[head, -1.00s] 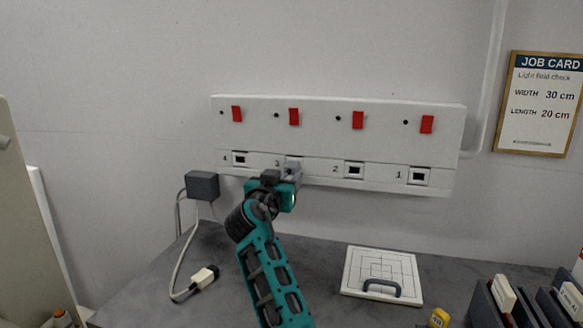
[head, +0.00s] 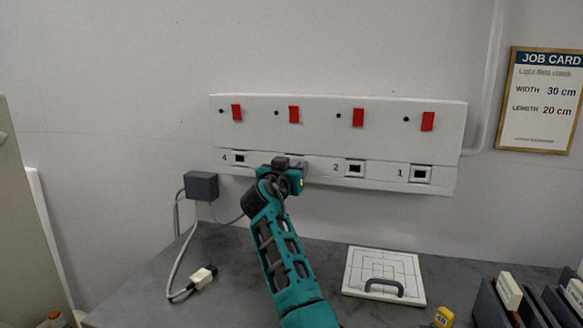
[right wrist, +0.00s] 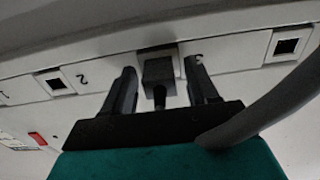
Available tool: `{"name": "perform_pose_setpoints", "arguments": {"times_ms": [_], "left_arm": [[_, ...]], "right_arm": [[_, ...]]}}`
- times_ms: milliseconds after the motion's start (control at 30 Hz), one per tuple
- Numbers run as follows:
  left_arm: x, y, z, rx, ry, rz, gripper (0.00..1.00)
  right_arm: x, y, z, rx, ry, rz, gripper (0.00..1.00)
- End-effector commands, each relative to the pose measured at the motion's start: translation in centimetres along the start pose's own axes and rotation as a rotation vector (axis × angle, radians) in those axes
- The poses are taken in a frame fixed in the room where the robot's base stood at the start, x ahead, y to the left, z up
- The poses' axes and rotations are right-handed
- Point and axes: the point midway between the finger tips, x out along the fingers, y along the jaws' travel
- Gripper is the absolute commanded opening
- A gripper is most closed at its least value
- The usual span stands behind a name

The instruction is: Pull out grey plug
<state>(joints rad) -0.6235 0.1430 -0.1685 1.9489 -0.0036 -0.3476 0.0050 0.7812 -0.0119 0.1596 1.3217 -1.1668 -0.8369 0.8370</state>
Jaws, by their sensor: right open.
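The grey plug (right wrist: 158,72) sits in socket 3 of the white wall panel (head: 330,130). In the right wrist view it stands between the two fingers of my right gripper (right wrist: 161,88). The fingers are open, one on each side of the plug, with gaps showing between them and it. In the head view my right gripper (head: 294,166) is up at the panel and hides most or all of the plug and the socket 3 label. My left gripper is not in view.
A grey box (head: 201,186) hangs left of the panel. Its cable runs down to a loose black-and-white connector (head: 205,275) on the dark worktop (head: 240,290). A white board with a handle (head: 385,275) lies to the right. Card holders (head: 500,300) stand at the lower right.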

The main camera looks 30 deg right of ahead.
Motion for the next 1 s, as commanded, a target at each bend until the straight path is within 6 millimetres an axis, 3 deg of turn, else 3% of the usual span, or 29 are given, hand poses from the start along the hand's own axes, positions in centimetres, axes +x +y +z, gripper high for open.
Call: {"name": "perform_pose_setpoints", "arguments": {"times_ms": [1000], "left_arm": [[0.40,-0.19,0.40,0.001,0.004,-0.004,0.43]], "right_arm": [[-0.03,-0.01,0.03,0.000,0.000,0.000,0.58]]}}
